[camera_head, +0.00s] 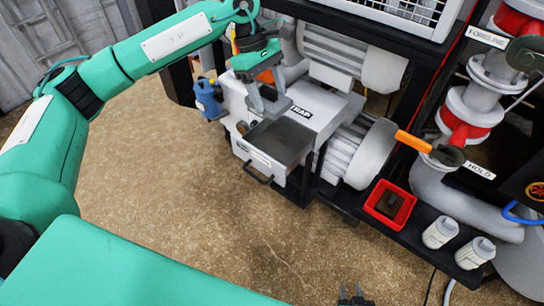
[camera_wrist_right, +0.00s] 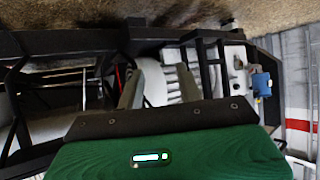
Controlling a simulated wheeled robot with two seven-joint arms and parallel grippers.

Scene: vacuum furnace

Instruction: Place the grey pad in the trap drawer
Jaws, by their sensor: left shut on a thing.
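The trap drawer (camera_head: 258,160) is pulled out of the white unit labelled TRAP (camera_head: 310,106), and its dark inside is visible from above. My left gripper (camera_head: 268,102) is above the drawer's back part, pointing down. It is shut on a grey piece, which looks like the grey pad (camera_head: 274,106); the fingers partly hide it, and I cannot tell whether it touches the drawer. My right gripper (camera_wrist_right: 160,90) has its fingers apart with nothing between them. Dark tips that look like the right gripper (camera_head: 352,296) show at the bottom edge of the head view.
A red bin (camera_head: 371,210) with something dark inside stands on the black shelf right of the drawer, beside two white containers (camera_head: 439,233). A blue item (camera_head: 208,98) is left of the trap unit. Pipes and valves (camera_head: 465,110) fill the right side. Floor in front is clear.

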